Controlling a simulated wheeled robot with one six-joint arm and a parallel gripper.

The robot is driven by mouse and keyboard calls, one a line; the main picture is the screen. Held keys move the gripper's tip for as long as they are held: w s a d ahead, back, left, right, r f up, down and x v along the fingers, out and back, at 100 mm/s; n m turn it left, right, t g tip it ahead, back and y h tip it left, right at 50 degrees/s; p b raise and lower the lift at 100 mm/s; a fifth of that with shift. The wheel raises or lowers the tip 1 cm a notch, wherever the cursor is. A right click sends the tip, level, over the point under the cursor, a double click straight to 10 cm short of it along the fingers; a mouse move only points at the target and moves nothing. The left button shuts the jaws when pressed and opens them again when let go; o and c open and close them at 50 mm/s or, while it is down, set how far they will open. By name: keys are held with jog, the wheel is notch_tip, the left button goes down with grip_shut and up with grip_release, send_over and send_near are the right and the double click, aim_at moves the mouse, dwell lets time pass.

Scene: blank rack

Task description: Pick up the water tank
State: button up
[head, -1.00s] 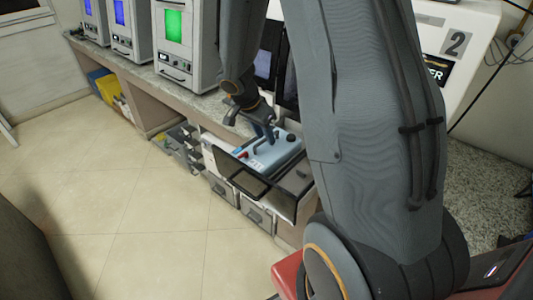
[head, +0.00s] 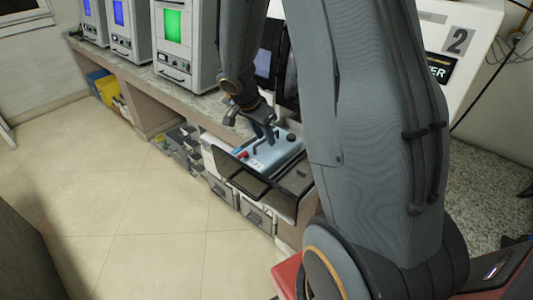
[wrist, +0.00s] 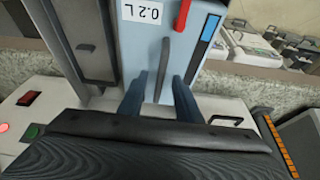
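The water tank (head: 284,152) is a light blue box with a raised handle, a dark cap and a red part. In the wrist view, the tank (wrist: 148,45) has a "0.2 L" label, a red lever and a dark blue strip. My gripper (head: 264,136) is above the tank, at its handle. In the wrist view, my gripper (wrist: 160,88) has its two blue fingers apart, with the grey handle (wrist: 164,62) between them. A gap shows on each side of the handle. The fingertips' depth is hard to judge.
Several machines with lit screens (head: 174,40) stand on the counter (head: 190,88). Grey bins (head: 184,145) and a yellow bin (head: 108,88) sit below it. The tiled floor (head: 130,190) in front is clear.

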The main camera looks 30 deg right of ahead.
grip_shut()
jog(key=shift+w+r, duration=0.1)
dwell(1.3)
